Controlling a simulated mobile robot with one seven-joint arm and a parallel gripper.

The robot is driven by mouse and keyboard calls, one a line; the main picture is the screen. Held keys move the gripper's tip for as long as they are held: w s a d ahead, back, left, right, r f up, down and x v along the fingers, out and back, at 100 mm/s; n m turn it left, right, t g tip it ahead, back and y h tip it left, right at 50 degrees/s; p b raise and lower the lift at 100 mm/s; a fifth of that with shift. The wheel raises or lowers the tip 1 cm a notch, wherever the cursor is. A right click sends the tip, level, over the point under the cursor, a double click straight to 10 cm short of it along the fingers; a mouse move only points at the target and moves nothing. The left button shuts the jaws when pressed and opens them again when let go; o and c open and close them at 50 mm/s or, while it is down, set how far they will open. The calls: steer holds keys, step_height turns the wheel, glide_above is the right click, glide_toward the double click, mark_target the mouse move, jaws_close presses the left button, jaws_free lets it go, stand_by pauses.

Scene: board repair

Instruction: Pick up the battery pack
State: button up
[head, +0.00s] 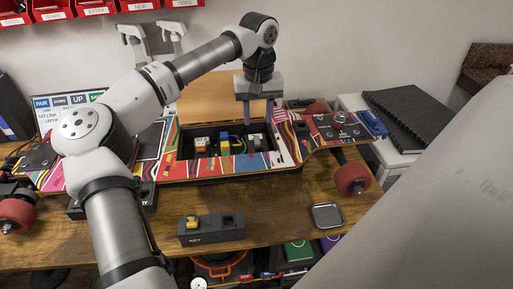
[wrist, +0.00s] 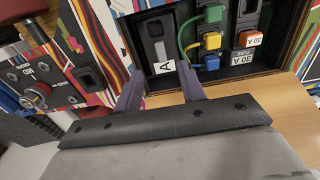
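A dark module with a white "A" label (wrist: 154,45) sits in the open bay of the patterned board. It looks like the battery pack, though its label does not say so. In the head view this module (head: 256,142) is at the right end of the bay. My gripper (wrist: 161,72) is open, with its two purple-grey fingers apart and the "A" label showing between their tips. In the head view my gripper (head: 259,122) points down over that end of the bay.
Blue, yellow and green connectors (wrist: 211,40) with a green wire sit close beside the module, then a 30 A fuse block (wrist: 249,38). The board (head: 290,160) lies across the wooden table. A key box (head: 211,229) and a small tray (head: 327,215) stand in front.

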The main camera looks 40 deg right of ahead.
mark_target(257, 140)
step_height(257, 140, down, 7)
steer(key=shift+a+f+p, duration=0.15)
steer(key=shift+f+p, duration=0.05)
steer(key=shift+p, duration=0.45)
steer(key=shift+r, duration=0.1)
jaws_close()
